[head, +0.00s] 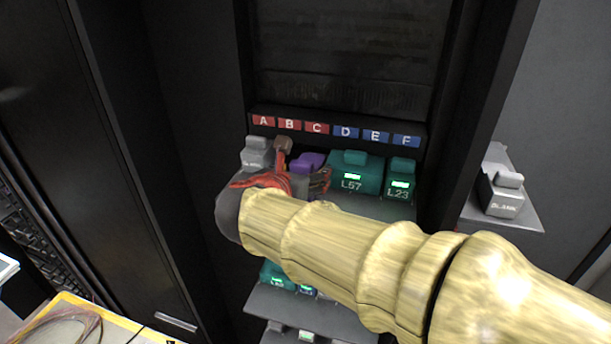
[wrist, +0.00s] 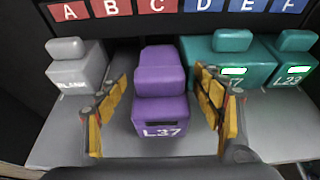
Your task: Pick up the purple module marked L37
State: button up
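The purple module marked L37 (wrist: 160,100) stands upright on a grey shelf, below the B and C labels. In the head view only its top (head: 308,161) shows, as my gripper and arm hide the rest. My gripper (wrist: 160,112) is open, with one yellow-padded finger on each side of the module. The left finger stands a little apart from it. The right finger is also apart, close to the neighbouring teal module. In the head view my gripper (head: 298,176) reaches in at the shelf from the front.
A grey BLANK module (wrist: 78,66) stands left of the purple one. Teal modules L57 (head: 356,174) and L23 (head: 401,180) stand to its right. A labelled strip A to F (head: 332,130) runs above. Another BLANK module (head: 503,196) sits on a side shelf. More modules (head: 277,274) stand on a lower shelf.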

jog(key=shift+c, duration=1.2)
jog(key=c, duration=1.1)
jog(key=shift+r, duration=0.1)
